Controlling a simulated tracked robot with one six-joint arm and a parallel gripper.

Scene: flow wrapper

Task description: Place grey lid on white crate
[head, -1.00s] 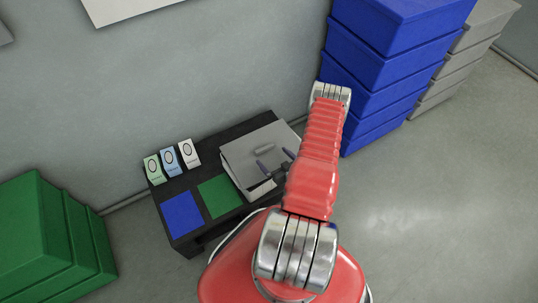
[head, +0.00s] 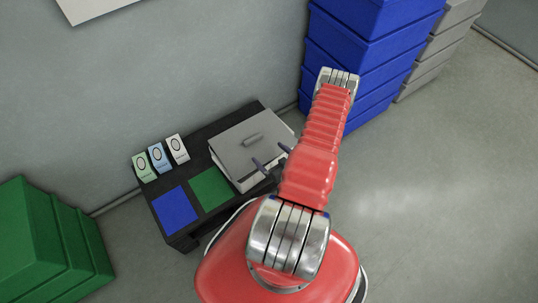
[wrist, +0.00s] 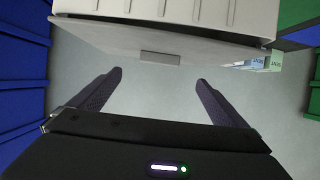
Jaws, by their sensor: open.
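The grey lid (head: 238,143) lies on top of the white crate (head: 249,184), its bar handle (head: 252,139) facing up. The lid covers most of the crate, so only a strip of the crate's side shows. In the wrist view the lid (wrist: 110,40) and its handle (wrist: 160,58) face me, with the crate's ribbed wall (wrist: 180,10) beyond. My gripper (head: 268,153) is open and empty, close to the lid's right side. In the wrist view its fingers (wrist: 159,76) are spread wider than the handle and are clear of it.
The crate stands on a dark table (head: 180,240) beside a green square (head: 211,189) and a blue square (head: 174,211). Several small label cards (head: 158,157) stand at the back. Blue boxes (head: 365,60) are stacked at right, green boxes (head: 35,240) at left.

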